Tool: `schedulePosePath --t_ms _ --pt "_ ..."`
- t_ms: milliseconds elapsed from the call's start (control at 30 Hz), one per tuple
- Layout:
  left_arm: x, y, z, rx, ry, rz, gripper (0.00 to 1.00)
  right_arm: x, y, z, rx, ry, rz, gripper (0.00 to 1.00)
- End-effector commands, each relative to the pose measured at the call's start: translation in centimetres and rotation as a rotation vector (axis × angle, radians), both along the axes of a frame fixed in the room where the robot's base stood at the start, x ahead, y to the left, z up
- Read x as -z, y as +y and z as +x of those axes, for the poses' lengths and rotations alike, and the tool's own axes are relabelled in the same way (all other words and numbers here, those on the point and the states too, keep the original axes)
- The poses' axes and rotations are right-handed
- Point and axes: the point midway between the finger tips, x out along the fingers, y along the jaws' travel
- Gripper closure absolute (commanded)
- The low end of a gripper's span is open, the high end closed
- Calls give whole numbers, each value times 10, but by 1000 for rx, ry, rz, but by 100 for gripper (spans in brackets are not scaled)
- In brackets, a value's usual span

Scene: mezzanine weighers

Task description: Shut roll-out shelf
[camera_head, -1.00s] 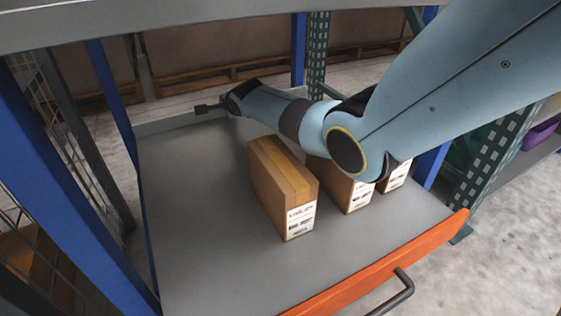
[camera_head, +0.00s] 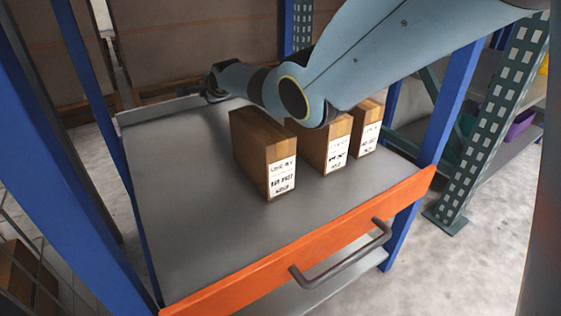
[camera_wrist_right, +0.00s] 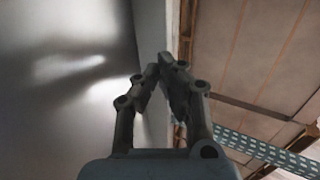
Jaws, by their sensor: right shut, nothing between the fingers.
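The roll-out shelf (camera_head: 190,215) is a grey tray with an orange front panel (camera_head: 250,270) and a dark bar handle (camera_head: 345,255). It stands out between blue posts. Three brown cartons with white labels stand upright on it: a near one (camera_head: 255,140), a middle one (camera_head: 328,155) and a far one (camera_head: 369,130). My right arm reaches over the cartons, partly hiding the rear two. My right gripper (camera_head: 182,91) is at the shelf's rear edge, away from the handle. In the wrist view its fingers (camera_wrist_right: 163,72) are shut and empty. My left gripper is not in view.
Blue uprights (camera_head: 75,170) frame the shelf, with a lower grey shelf (camera_head: 340,285) beneath. A green perforated post (camera_head: 490,120) stands at the right. Concrete floor (camera_head: 460,275) is clear at the front right.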

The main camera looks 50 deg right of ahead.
Motion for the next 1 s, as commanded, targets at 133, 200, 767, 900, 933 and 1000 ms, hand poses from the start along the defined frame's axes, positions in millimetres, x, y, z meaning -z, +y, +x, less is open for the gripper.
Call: schedulePosePath --t_ms 133,200,767,900,933,1000 --pt "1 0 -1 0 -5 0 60 -1 -1 1 1 -2 -1 100" --pt "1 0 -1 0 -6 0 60 -1 -1 1 1 -2 -1 100" --pt "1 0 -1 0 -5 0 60 -8 2 -13 -1 -2 -4 100" --pt "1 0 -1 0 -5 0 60 -18 6 -29 0 -3 -3 100" --pt "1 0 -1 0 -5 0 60 -20 7 -33 -1 -2 -4 100" --pt "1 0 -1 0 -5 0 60 -25 10 -43 -1 -2 -3 100"
